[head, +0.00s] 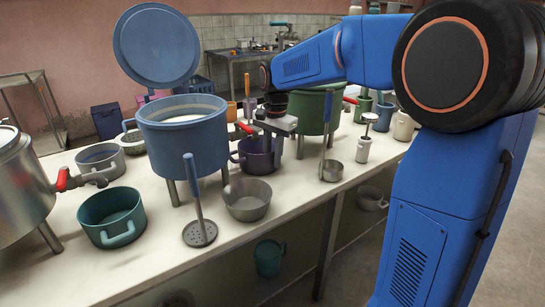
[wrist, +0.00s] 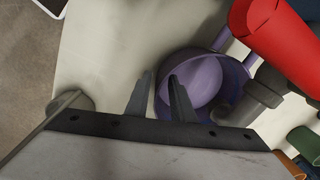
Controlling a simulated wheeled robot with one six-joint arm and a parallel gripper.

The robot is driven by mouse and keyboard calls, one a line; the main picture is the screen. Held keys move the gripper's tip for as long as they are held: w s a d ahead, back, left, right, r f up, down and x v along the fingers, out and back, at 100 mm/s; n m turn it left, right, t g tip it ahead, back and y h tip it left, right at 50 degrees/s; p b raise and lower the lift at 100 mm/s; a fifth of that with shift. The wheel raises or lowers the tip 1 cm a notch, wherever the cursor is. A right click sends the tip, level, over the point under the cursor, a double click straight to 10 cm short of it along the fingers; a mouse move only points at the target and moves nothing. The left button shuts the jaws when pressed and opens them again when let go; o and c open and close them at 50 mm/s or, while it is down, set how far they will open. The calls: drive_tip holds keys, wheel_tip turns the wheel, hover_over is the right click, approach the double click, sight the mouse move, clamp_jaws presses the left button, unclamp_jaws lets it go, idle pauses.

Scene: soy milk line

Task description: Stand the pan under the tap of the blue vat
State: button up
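The blue vat (head: 183,142) stands on legs on the counter, its round lid (head: 156,45) raised and pale liquid inside. Its tap has a red lever (head: 246,128), which also shows as a red handle in the wrist view (wrist: 272,38). The purple pan (head: 255,163) stands upright on the counter by the tap. In the wrist view the pan (wrist: 205,85) looks empty, and the grey spout (wrist: 240,108) overlaps its rim. My gripper (wrist: 160,80) has its fingers apart at the pan's near rim; whether they touch it is unclear. The head view mostly hides the fingertips.
A grey pan (head: 247,202), a teal pot (head: 112,218) and a perforated ladle (head: 200,228) are near the front. A steel vat (head: 22,185) with a red tap lever is at left. A green vat (head: 312,110) stands behind my wrist. The counter's front edge is close.

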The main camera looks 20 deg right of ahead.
wheel_tip(320, 180, up, 11)
drive_tip(key=s+d+n+t, duration=0.1)
drive_tip(key=s+d+n, duration=0.15)
drive_tip(key=s, duration=0.65)
drive_tip(key=s+d+f+n+t, duration=0.1)
drive_tip(key=s+f+n, duration=0.1)
drive_tip(key=s+f, duration=0.3)
drive_tip(key=s+d+f+n+t, duration=0.1)
drive_tip(key=s+f, duration=0.4)
drive_tip(key=s, duration=0.6)
drive_tip(key=s+d+f+n+t, duration=0.1)
drive_tip(key=s+d+f+n, duration=0.1)
drive_tip(key=s+f+n, duration=0.3)
drive_tip(key=s, duration=0.3)
drive_tip(key=shift+d+f, duration=0.15)
drive_tip(key=shift+d, duration=0.05)
